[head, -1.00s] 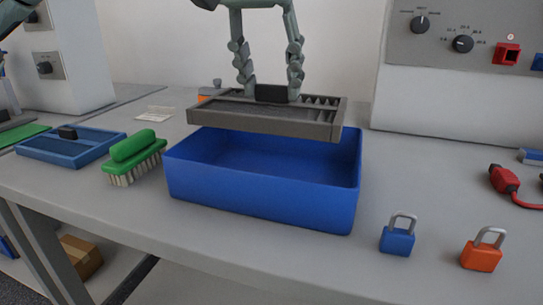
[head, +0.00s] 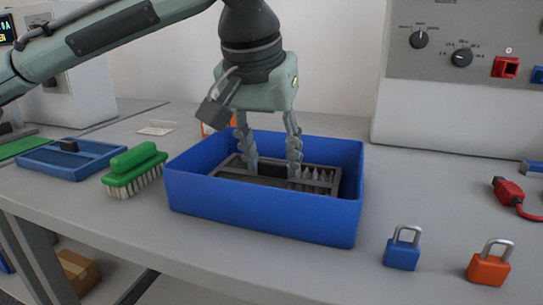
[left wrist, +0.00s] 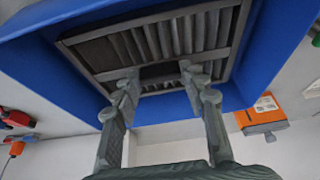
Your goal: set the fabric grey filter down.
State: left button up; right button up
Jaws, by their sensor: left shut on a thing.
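The grey filter (head: 318,178) is a flat framed panel with pleats. It is down inside the blue open bin (head: 262,216), below the rim in the head view. My left gripper (head: 270,170) reaches into the bin from above and is shut on the filter's dark middle grip. The left wrist view shows the fingertips (left wrist: 157,82) at the filter (left wrist: 165,45), with the blue bin walls (left wrist: 40,58) around it. Whether the filter touches the bin floor is hidden. My right gripper is in neither view.
A green brush (head: 134,168) and a blue tray (head: 62,160) are left of the bin. A blue padlock (head: 402,253) and an orange padlock (head: 489,268) stand to the right. A grey machine (head: 450,110) is behind.

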pick_arm(q)
jog(key=shift+f, duration=0.1)
jog(key=o, duration=0.9)
jog(key=shift+c, duration=0.2)
jog(key=o, duration=0.3)
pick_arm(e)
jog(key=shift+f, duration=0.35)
pick_arm(q)
jog(key=shift+r, duration=0.35)
jog(key=p+v, duration=0.1)
jog(key=v, duration=1)
jog(key=shift+s+r, duration=0.2)
jog(key=shift+r, duration=0.05)
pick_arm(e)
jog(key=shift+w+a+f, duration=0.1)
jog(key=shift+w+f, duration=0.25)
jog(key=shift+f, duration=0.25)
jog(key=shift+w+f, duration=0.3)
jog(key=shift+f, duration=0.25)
